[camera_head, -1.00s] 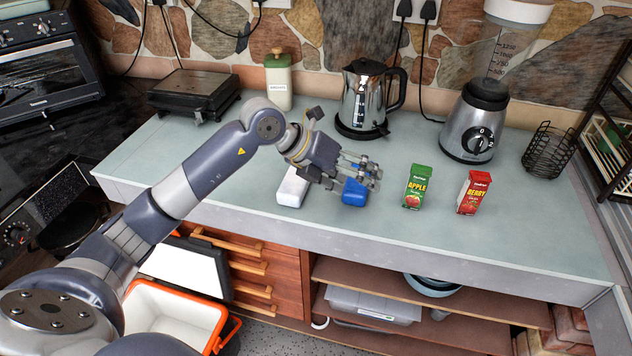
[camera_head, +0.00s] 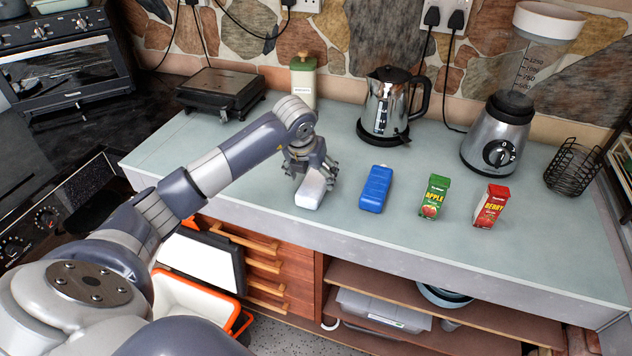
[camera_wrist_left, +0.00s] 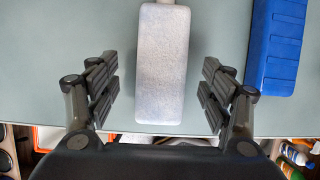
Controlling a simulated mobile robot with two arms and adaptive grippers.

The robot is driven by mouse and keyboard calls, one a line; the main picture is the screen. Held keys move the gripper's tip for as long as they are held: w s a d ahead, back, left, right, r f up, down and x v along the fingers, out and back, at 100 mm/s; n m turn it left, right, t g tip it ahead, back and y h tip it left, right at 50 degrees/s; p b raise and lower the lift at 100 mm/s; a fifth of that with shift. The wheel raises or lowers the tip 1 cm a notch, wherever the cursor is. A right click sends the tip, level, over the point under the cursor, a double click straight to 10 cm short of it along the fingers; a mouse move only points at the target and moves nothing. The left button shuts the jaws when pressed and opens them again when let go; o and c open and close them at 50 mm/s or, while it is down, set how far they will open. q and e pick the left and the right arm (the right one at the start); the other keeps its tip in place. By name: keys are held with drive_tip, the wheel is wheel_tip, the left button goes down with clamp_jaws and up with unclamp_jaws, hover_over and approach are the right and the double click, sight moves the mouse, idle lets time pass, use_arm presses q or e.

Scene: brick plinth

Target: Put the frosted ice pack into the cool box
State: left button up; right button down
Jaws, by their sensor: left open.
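The frosted ice pack (camera_head: 310,190) is a whitish block lying on the counter near its front edge. In the left wrist view the frosted ice pack (camera_wrist_left: 163,65) lies between the open fingers, with a gap on each side. My left gripper (camera_head: 312,182) is over it, pointing down and open; it also shows in the left wrist view (camera_wrist_left: 160,90). The cool box (camera_head: 190,303), with an orange rim and white inside, stands open on the floor below the counter, partly hidden by my arm. Its lid (camera_head: 203,262) stands up against the drawers. My right gripper is out of view.
A blue ice pack (camera_head: 375,188) lies just right of the frosted one. Green apple (camera_head: 434,197) and red berry (camera_head: 490,206) cartons stand farther right. A kettle (camera_head: 385,110), blender (camera_head: 497,140) and jar (camera_head: 304,85) stand behind. The counter's front left is clear.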

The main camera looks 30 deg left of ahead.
sight(316, 178)
use_arm(q)
drive_tip(key=x, duration=0.2)
drive_tip(key=p+x, duration=0.1)
drive_tip(key=x, duration=0.1)
drive_tip(key=shift+w, duration=0.3)
drive_tip(key=shift+r, duration=0.1)
drive_tip(key=c, duration=1.5)
